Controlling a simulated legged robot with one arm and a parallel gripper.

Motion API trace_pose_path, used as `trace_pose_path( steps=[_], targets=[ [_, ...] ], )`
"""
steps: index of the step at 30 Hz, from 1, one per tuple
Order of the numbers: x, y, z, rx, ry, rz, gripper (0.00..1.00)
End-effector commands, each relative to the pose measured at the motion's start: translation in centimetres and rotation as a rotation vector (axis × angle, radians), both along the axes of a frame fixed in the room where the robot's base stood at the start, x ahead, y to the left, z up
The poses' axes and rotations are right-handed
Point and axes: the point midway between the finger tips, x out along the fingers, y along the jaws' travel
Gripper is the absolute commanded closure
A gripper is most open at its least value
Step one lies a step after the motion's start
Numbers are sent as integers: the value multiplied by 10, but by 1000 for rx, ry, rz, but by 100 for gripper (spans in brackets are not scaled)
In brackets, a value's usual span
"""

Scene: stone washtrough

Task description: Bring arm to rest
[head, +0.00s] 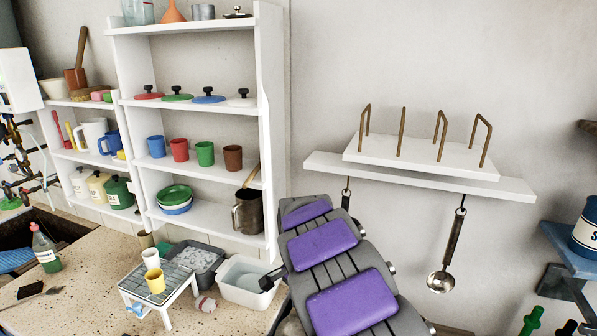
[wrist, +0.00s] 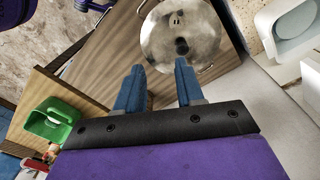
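My arm, grey with purple pads, rises from the lower edge of the head view in front of the wall and the right end of the counter. My gripper (wrist: 160,72) shows in the wrist view with its two blue fingers apart and nothing between them. Beyond the fingertips a round shiny metal piece (wrist: 168,28) with a dark knob, like a lid, lies on a brown wooden surface (wrist: 108,55). I cannot tell how far below the fingers it is. In the head view the gripper cannot be made out clearly.
A white shelf (head: 187,109) with mugs, lids and plates stands behind the counter (head: 75,262). A white rack (head: 157,288) with cups and a white basin (head: 245,275) stand left of my arm. A wall shelf (head: 420,175) with a hanging ladle (head: 440,281) is behind it. A green scoop-like thing (wrist: 51,120) lies left in the wrist view.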

Motion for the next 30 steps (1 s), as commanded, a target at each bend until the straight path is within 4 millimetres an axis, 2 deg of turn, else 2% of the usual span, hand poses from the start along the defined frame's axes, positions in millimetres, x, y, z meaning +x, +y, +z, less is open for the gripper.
trace_pose_path(
  steps=[1, 6, 12, 20, 27, 30],
  targets=[
    [-13, -16, 10, -7, -2, 13, 63],
    [-59, -59, 34, -23, 19, 95, 63],
    [-123, -94, 50, -18, 53, 214, 63],
    [-216, -122, 54, 18, 97, 414, 63],
    [-303, -131, 40, 67, 135, 642, 63],
    [-334, -132, 32, 84, 149, 733, 63]
  ],
)
